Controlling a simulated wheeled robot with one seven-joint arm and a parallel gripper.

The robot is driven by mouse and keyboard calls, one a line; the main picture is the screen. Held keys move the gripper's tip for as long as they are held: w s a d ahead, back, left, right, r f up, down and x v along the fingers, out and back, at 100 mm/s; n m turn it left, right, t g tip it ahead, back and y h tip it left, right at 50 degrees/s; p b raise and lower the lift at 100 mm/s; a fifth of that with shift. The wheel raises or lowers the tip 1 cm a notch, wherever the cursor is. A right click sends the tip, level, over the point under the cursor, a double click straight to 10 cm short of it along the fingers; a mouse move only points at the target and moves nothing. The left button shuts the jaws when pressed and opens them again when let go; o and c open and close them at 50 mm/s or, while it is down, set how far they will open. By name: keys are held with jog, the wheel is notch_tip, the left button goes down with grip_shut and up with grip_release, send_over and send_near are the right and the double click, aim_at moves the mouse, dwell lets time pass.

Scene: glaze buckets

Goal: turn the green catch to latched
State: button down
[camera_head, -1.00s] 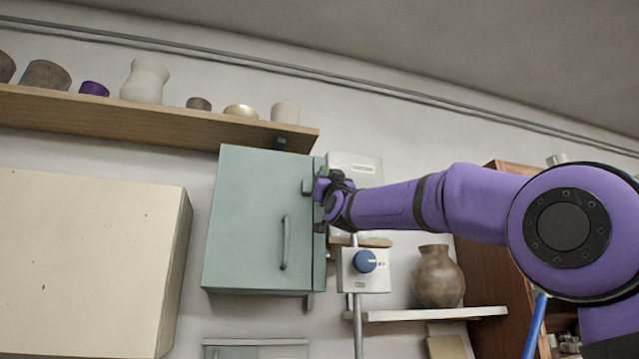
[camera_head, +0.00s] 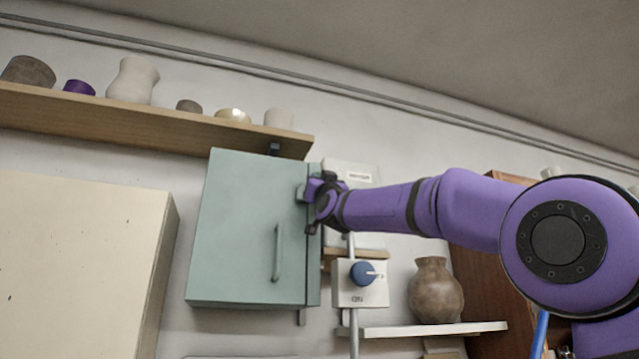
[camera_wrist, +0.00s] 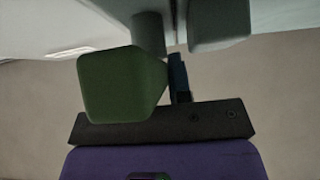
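The green catch (camera_wrist: 118,85) is a dark green block close in front of the wrist camera, with a stem (camera_wrist: 148,32) behind it toward the pale surface. My gripper (camera_wrist: 180,78) is right at the catch. One dark blue finger shows along the catch's right side; the other is hidden, perhaps behind the catch. I cannot tell whether the fingers touch or grip it. In the head view my gripper (camera_head: 312,192) is at the upper right edge of the teal cabinet (camera_head: 240,235), whose door looks closed. The catch is not clearly distinguishable there.
A grey-green block (camera_wrist: 218,22) sits beside the catch stem. A box with a blue knob (camera_head: 362,273) is below my wrist. A brown vase (camera_head: 435,290) stands on a white shelf. A shelf of pots (camera_head: 150,125) is above, and a cream cabinet (camera_head: 80,260) at left.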

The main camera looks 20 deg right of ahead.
jog(key=shift+m+h, duration=0.7)
jog(key=shift+d+f+m+g+h, duration=0.5)
jog(key=shift+m+g+h, duration=1.65)
jog(key=shift+m, duration=2.1)
jog(key=shift+d+f+m+g+h, duration=0.5)
jog(key=shift+m+g+h, duration=1.65)
jog(key=shift+m, duration=2.05)
jog(key=shift+d+f+m+g+h, duration=0.5)
jog(key=shift+m+g+h, duration=0.9)
jog(key=shift+m+g, duration=2.15)
jog(key=shift+a+f+m+t, duration=0.1)
jog(key=shift+m+t, duration=0.55)
jog(key=shift+m, duration=0.25)
jog(key=c, duration=1.3)
grip_release()
jog(key=v, duration=1)
jog(key=shift+s+a, duration=0.25)
jog(key=shift+s, duration=0.05)
